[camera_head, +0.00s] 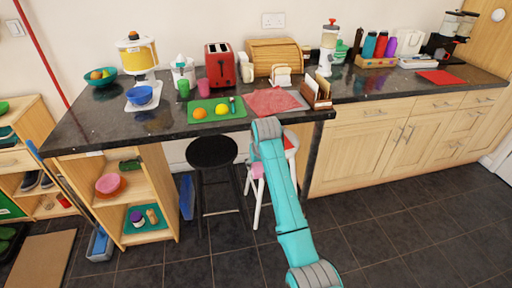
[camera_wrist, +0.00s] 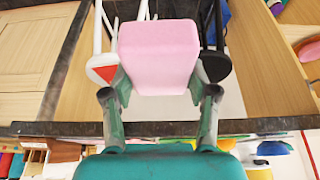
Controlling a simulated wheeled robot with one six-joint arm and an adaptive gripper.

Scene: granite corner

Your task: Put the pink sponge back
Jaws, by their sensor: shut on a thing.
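The pink sponge (camera_wrist: 158,42) is a rounded pink block in the middle of the wrist view. My gripper (camera_wrist: 160,78) is shut on it, one finger on each side. In the head view a small pink part of the sponge (camera_head: 257,170) shows beside my teal arm, below the front edge of the dark counter (camera_head: 100,128) and near a white stool (camera_head: 290,142). My arm hides most of the gripper there. I cannot tell which spot is the sponge's place.
A black stool (camera_head: 212,152) stands left of my arm. The counter holds a green board (camera_head: 233,115) with fruit, a red cloth (camera_head: 270,101) and a wooden rack (camera_head: 317,92). Open shelves (camera_head: 158,180) at left hold a pink-and-orange round item (camera_head: 110,184). Floor at right is clear.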

